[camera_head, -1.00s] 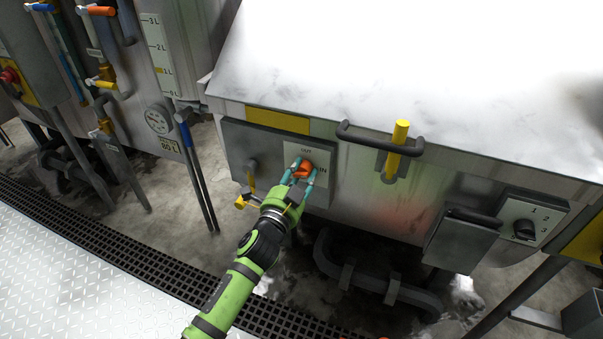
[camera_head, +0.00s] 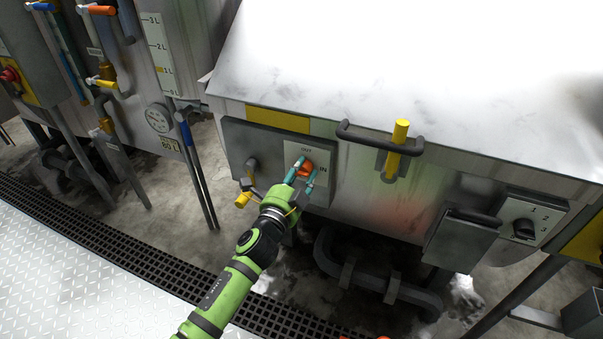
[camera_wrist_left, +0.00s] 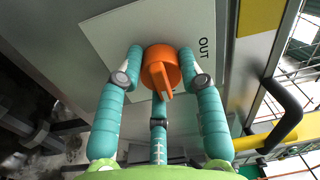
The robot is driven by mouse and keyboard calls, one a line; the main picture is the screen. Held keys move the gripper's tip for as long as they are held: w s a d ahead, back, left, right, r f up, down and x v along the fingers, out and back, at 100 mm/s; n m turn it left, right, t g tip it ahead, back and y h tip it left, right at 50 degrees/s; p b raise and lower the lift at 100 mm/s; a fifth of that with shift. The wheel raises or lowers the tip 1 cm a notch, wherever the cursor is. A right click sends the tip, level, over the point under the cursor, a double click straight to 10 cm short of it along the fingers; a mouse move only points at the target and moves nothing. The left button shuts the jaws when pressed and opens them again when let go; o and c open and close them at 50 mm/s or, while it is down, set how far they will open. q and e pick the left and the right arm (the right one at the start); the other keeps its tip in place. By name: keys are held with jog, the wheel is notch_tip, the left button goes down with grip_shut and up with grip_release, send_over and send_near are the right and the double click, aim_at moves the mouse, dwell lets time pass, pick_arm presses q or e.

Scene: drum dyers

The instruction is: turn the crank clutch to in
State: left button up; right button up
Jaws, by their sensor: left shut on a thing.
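The crank clutch is an orange knob (camera_head: 305,168) on a pale plate (camera_head: 291,150) marked OUT above and IN to the right. My left gripper (camera_head: 305,174) is shut on this knob, its teal fingers around it. In the left wrist view, the orange knob (camera_wrist_left: 162,66) sits between the fingertips of my left gripper (camera_wrist_left: 160,62). Its raised ridge points toward the bottom of that picture, with the OUT label at right. IN is not visible there. In the head view, the fingers partly cover the knob, so its pointing is unclear. My right gripper is not in view.
A yellow lever (camera_head: 397,150) and a dark bar handle (camera_head: 362,138) are right of the plate. A grey crank with a yellow grip (camera_head: 243,199) hangs close to my left wrist. A dark pipe (camera_head: 375,282) runs below the machine.

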pick_arm(q)
jog(key=o, duration=1.1)
jog(key=shift+w+a+f, duration=0.15)
jog(key=shift+a+f, duration=0.05)
jog(key=shift+a, duration=0.15)
jog(key=shift+o, duration=0.2)
jog(key=shift+d+r, duration=0.1)
jog(key=v, duration=1.2)
